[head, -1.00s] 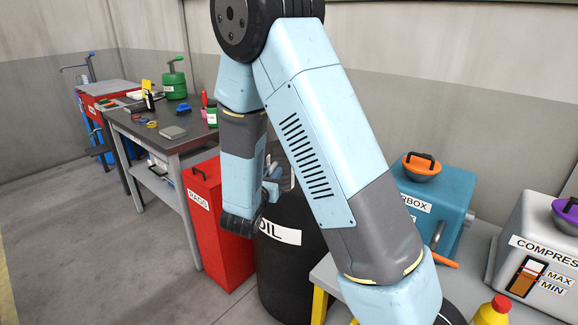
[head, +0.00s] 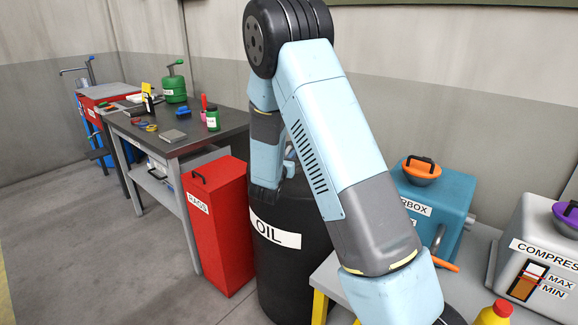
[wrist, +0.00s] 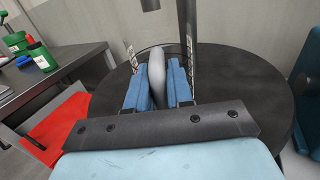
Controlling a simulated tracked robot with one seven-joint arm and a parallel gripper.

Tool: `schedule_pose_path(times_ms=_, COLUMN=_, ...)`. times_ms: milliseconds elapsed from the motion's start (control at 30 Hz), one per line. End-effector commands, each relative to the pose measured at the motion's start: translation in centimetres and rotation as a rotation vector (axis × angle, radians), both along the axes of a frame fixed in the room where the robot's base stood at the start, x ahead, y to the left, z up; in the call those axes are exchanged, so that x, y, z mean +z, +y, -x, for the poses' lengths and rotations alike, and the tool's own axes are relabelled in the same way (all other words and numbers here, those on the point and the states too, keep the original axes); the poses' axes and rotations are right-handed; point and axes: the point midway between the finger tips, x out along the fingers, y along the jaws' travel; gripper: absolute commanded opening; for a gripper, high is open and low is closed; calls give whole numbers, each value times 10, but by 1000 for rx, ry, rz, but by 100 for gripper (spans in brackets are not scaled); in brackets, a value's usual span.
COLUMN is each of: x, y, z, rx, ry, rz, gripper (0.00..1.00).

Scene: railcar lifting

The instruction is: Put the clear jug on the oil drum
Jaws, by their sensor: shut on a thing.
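The black oil drum (head: 285,275) with its white OIL label stands in the middle of the head view. Its dark round top (wrist: 245,90) fills much of the wrist view. My gripper (wrist: 157,88) has blue fingers shut on the pale grey handle of the clear jug (wrist: 156,62). The jug's see-through body is hard to make out; small scale marks show on both sides of the handle. The jug is over the drum top; I cannot tell whether it touches it. In the head view my arm hides most of the jug and gripper.
A red RAGS bin (head: 215,230) stands just left of the drum. A workbench (head: 180,130) with tools and bottles is further left. A teal gearbox (head: 432,190) and a grey compressor (head: 538,250) sit on a bench at right. Open floor lies at lower left.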

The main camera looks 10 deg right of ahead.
Motion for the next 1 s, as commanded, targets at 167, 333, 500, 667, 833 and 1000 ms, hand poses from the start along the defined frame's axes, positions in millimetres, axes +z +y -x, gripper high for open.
schedule_pose_path(times_ms=167, x=-28, y=1, z=1, rx=1, ry=3, rz=2, gripper=0)
schedule_pose_path(times_ms=333, x=-35, y=1, z=1, rx=1, ry=-1, rz=0, gripper=0)
schedule_pose_path(times_ms=500, x=-34, y=1, z=1, rx=1, ry=0, rz=0, gripper=0)
schedule_pose_path(times_ms=667, x=-36, y=2, z=1, rx=1, ry=0, rz=0, gripper=28)
schedule_pose_path(times_ms=833, x=-36, y=2, z=1, rx=1, ry=0, rz=0, gripper=44)
schedule_pose_path(times_ms=1000, x=-36, y=2, z=1, rx=1, ry=0, rz=0, gripper=46)
